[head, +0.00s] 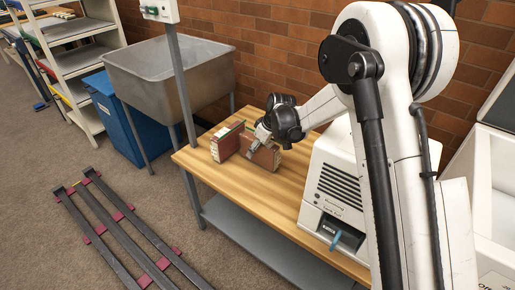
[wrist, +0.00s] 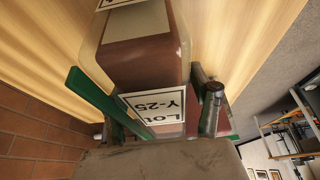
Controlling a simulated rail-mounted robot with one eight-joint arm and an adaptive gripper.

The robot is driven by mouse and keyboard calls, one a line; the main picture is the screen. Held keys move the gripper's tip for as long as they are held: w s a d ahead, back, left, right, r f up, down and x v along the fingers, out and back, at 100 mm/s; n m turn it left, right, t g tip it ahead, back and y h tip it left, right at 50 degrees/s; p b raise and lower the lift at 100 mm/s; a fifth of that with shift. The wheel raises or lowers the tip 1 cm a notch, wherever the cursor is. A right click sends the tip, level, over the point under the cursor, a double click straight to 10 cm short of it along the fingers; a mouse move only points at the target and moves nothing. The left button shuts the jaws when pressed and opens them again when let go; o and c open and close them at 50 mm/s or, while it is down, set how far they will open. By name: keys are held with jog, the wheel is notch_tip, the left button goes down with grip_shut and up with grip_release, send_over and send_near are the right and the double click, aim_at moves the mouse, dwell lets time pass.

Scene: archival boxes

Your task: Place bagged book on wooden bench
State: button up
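The wooden bench (head: 205,170) carries a brown book (head: 262,158) and a red-brown book with green edges (head: 228,143) just left of it. My gripper (head: 262,140) is down at the brown book, close above the bench top. In the wrist view a brown book-like block (wrist: 140,60) bears a white label reading "Lot Y-25" and fills the middle. A metal finger (wrist: 211,110) stands close to its right side. Green edges show behind it. Whether the fingers press on the book is hidden, and I cannot make out a bag clearly.
A white machine (head: 335,185) stands on the bench to the right. A metal sink (head: 172,75) and blue bin (head: 120,115) are left of the bench. A brick wall is close behind. The front left bench top is clear.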

aim_at(268, 143)
jog(key=p+v, duration=0.3)
jog(key=v, duration=0.9)
jog(key=shift+r, duration=0.2)
jog(key=shift+r, duration=0.1)
jog(key=s+d+r+m+t+h+p, duration=0.1)
jog(key=s+d+r+m+p, duration=0.1)
jog(key=s+d+r, duration=0.3)
jog(key=s+d+r+m+t+p, duration=0.1)
jog(key=s+d+r+m+p, duration=0.2)
jog(key=s+d+r, duration=0.3)
jog(key=s+d+r+m+t+h+p, duration=0.1)
jog(key=s+d+r, duration=0.4)
jog(key=s+r, duration=0.8)
jog(key=shift+s+d+r+m+h+p, duration=0.1)
jog(key=shift+s+m+h+p, duration=0.05)
jog(key=shift+s+m+p, duration=0.35)
jog(key=shift+s+d+r+m+h+p, duration=0.1)
jog(key=shift+s+r+m+h+p, duration=0.05)
jog(key=shift+s+m+p, duration=0.3)
jog(key=s+d+m+t+h+p, duration=0.1)
jog(key=s+d+m+p, duration=0.1)
jog(key=s, duration=0.8)
jog(key=shift+s+d+m+t, duration=0.35)
jog(key=shift+d+m, duration=0.3)
jog(key=shift+d, duration=0.5)
